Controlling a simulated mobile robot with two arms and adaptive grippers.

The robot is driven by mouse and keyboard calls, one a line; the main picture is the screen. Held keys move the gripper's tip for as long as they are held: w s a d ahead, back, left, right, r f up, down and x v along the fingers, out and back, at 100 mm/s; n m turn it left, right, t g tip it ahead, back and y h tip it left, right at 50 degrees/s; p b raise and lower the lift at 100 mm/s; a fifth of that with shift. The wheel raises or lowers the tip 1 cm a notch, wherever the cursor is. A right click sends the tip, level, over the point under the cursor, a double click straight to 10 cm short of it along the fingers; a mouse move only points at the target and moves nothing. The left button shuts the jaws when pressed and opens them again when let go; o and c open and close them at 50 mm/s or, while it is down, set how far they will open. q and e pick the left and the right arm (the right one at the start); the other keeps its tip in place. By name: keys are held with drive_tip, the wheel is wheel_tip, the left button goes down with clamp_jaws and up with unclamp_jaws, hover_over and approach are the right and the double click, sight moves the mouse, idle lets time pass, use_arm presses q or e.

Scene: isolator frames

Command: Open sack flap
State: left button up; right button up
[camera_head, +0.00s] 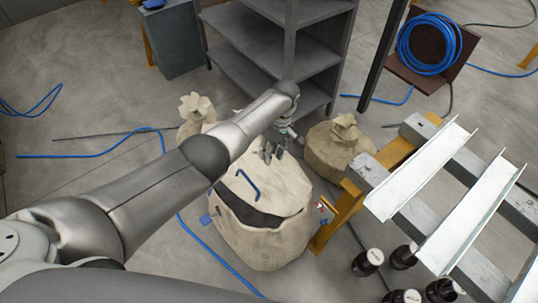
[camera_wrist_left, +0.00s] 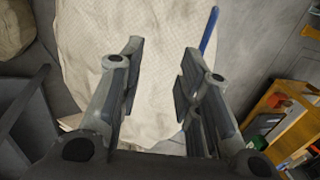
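A large beige sack (camera_head: 265,245) stands on the floor in the middle of the head view. Its flap (camera_head: 276,186) forms the top, with a blue handle (camera_head: 254,186) on it. A dark gap (camera_head: 250,212) shows between the flap's front edge and the sack body. My left gripper (camera_head: 271,153) is over the far side of the flap, behind the handle. In the left wrist view its fingers (camera_wrist_left: 161,72) are apart with nothing between them. Pale fabric (camera_wrist_left: 135,25) fills the view behind them, and the blue handle (camera_wrist_left: 209,30) is beyond the right finger. My right gripper is not in view.
Tied sacks stand behind left (camera_head: 196,108) and behind right (camera_head: 338,143). A grey shelf (camera_head: 265,75) rises behind. A yellow-legged stand with white rails (camera_head: 425,165) is close on the right, with several dark bottles (camera_head: 367,262) below. Blue hoses (camera_head: 95,152) lie on the floor.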

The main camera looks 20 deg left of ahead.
use_arm(q)
drive_tip(key=w+d+r+b, duration=0.3)
drive_tip(key=w+r, duration=0.1)
drive_tip(key=r, duration=0.5)
drive_tip(key=shift+w+d+b, duration=0.15)
drive_tip(key=shift+w+b, duration=0.05)
drive_tip(key=shift+b, duration=0.1)
idle(0.5)
drive_tip(key=shift+r, duration=0.1)
idle(0.5)
